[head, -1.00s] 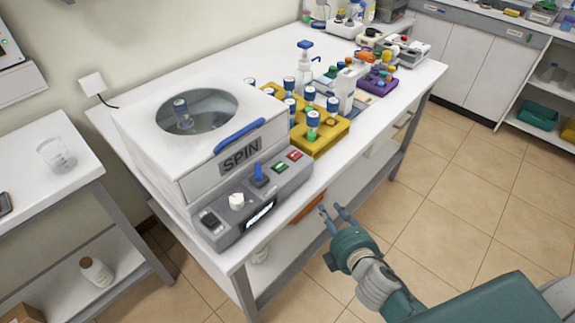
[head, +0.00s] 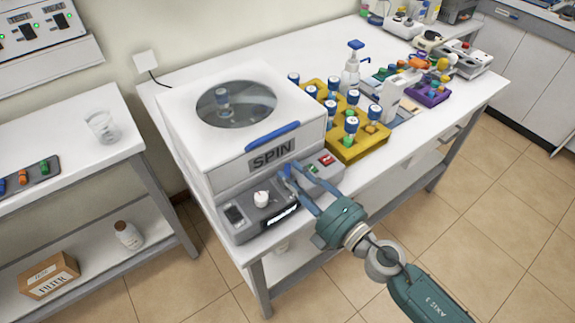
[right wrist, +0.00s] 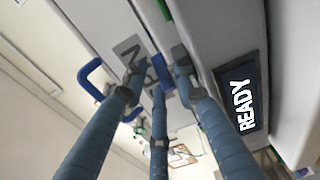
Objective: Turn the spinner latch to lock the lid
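The spinner (head: 205,165) is a white box with a grey front panel, standing on the white bench with its round-windowed lid down. A blue handle (head: 272,136) runs along the lid's front edge. The small blue latch shows in the right wrist view (right wrist: 164,70), below the SPIN label. My right gripper (head: 289,174) is at the latch, its blue fingers spread around it. The fingers look open, with gaps beside the latch; contact is unclear. In the head view the fingers partly hide the latch. My left gripper is not in view.
A yellow rack (head: 362,148) with capped vials stands close right of the spinner. The panel display reads READY (right wrist: 242,103).

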